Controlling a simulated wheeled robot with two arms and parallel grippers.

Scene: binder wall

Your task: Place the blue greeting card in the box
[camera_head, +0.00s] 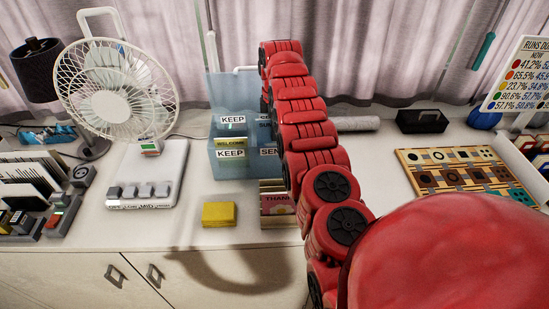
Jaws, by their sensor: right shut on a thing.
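The box (215,100) is a translucent blue stand with tiers, at the back centre. Its left side has KEEP labels, and the labels on its right side are partly hidden by my right arm. A yellow WELCOME card (230,142) sits in its left side. My red right arm rises from the lower right, and its far end, at my right gripper (280,50), is over the right side of the box. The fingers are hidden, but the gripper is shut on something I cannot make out. I cannot pick out the blue greeting card. My left gripper is out of view.
A patterned board (465,172) lies right. The front counter edge left of centre is clear.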

